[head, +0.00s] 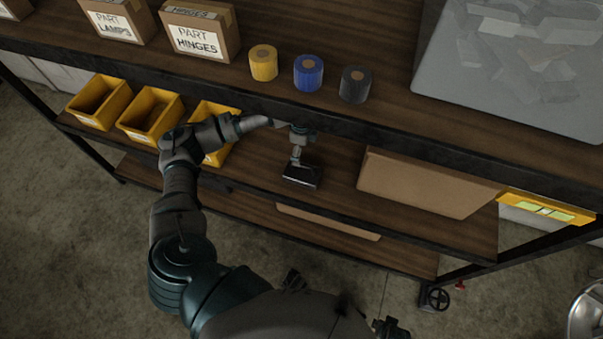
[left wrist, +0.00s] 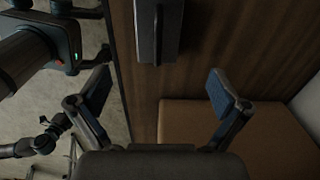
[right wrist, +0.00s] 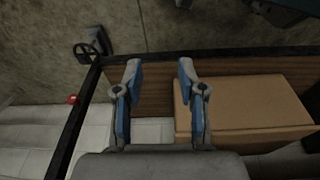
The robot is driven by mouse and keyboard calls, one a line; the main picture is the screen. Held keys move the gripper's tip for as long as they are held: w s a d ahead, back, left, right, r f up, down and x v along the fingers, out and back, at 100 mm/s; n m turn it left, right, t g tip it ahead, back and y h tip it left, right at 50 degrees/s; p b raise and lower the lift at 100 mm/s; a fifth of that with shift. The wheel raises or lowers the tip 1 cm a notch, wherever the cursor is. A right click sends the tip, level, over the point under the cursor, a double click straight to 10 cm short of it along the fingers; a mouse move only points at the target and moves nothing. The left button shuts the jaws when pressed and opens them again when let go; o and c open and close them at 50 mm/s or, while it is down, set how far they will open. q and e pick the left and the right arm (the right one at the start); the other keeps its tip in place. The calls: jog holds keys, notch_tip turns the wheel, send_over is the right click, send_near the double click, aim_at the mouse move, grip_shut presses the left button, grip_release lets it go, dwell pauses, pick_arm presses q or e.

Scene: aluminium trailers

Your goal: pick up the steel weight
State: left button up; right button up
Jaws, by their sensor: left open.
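The steel weight (head: 302,177) is a dark block on the middle shelf (head: 335,190), near its front edge. It also shows at the top of the left wrist view (left wrist: 157,30), ahead of and between the fingers. My right gripper (right wrist: 159,67) is open and empty in the right wrist view, away from the weight.
The upper shelf edge overhangs the weight. A cardboard box (head: 425,185) stands to its right and yellow bins (head: 150,110) to its left. Tape rolls (head: 308,72), part boxes (head: 200,32) and a grey translucent container (head: 510,60) stand above.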

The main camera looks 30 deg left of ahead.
pick_arm(q)
jog(key=b, duration=0.2)
send_over(302, 171)
jog(key=f, duration=0.9)
jog(key=shift+d, duration=0.4)
jog(key=f, duration=0.3)
jog(key=f+b, duration=0.1)
jog(key=f, duration=0.1)
jog(key=shift+s+a+f, duration=0.1)
jog(key=shift+s+a, duration=0.05)
jog(key=shift+a, duration=0.25)
jog(key=shift+f, duration=0.5)
jog(key=shift+d+r, duration=0.1)
jog(key=shift+d, duration=0.05)
pick_arm(e)
notch_tip(302, 171, up, 10)
jog(key=shift+w+d, duration=0.25)
jog(key=shift+d, duration=0.05)
pick_arm(q)
jog(key=c, duration=1.5)
jog(key=shift+r, duration=0.15)
jog(key=shift+c, duration=0.9)
pick_arm(e)
jog(key=shift+w, duration=0.1)
pick_arm(q)
jog(key=shift+r, duration=0.1)
